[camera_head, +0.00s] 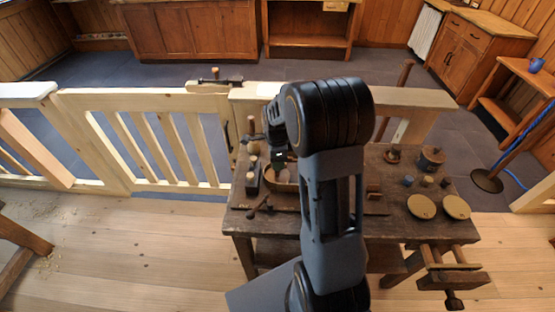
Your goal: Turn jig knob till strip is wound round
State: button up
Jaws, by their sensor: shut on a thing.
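My gripper (279,160) points down over the left part of the dark workbench. It is shut on what looks like the jig knob, which the fingers mostly hide. Just below it in the picture is the jig with a curved, light brown wooden strip (273,184) bent round it. The strip's near side shows as an arc. My arm covers the jig's right side, so I cannot tell how far round the strip goes. A dark block with a pale round top (252,164) stands just left of the strip.
The dark workbench (340,228) carries two round brass-coloured discs (421,206), a lidded brown pot (431,158) and small pieces on its right. A long thin bar lies along its front. A pale wooden railing (150,110) runs behind and left. Floor at left front is mostly clear.

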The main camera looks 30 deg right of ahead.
jog(key=o, duration=0.9)
jog(key=shift+o, duration=0.2)
jog(key=shift+r, duration=0.1)
notch_tip(320, 180, up, 14)
jog(key=shift+f, duration=0.2)
